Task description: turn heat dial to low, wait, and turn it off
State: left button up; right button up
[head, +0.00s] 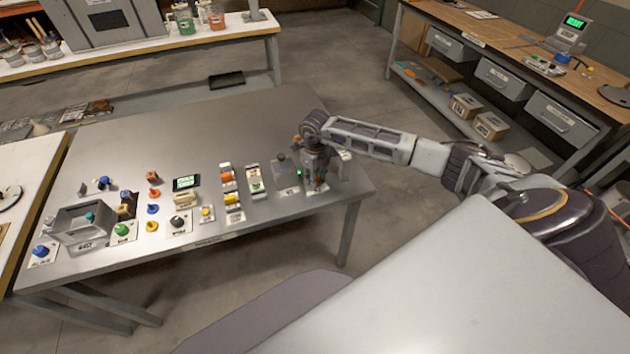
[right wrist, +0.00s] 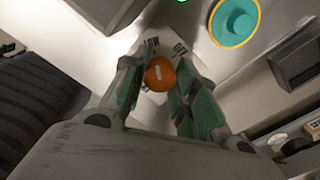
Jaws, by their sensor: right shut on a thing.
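The heat dial (right wrist: 159,74) is an orange round knob with a short white mark, on a pale plate with dark lettering around it. Which label the mark points to I cannot tell. My right gripper (right wrist: 158,82) is shut on the dial, with a green-padded finger on each side. In the head view the right gripper (head: 318,182) points down at the right end of the metal table, and its fingers largely hide the dial. My left gripper is not in view.
The metal table (head: 255,125) holds several knobs, buttons and switches left of the right gripper, including a green knob (head: 121,229) and an open grey box (head: 83,242). A teal button (right wrist: 234,24) with a yellow ring is near the dial. The table's back half is clear.

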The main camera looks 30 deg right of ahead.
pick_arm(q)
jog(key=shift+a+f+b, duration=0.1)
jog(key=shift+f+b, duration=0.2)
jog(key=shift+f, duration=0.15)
pick_arm(e)
jog(key=shift+n, duration=0.6)
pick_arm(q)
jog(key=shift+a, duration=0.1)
pick_arm(e)
jog(key=o, duration=1)
jog(key=shift+w+r, duration=0.1)
jog(key=shift+r, duration=0.9)
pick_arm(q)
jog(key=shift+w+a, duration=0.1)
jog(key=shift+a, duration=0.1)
pick_arm(e)
notch_tip(320, 180, up, 10)
jog(key=shift+r, duration=0.1)
jog(key=shift+a, duration=0.1)
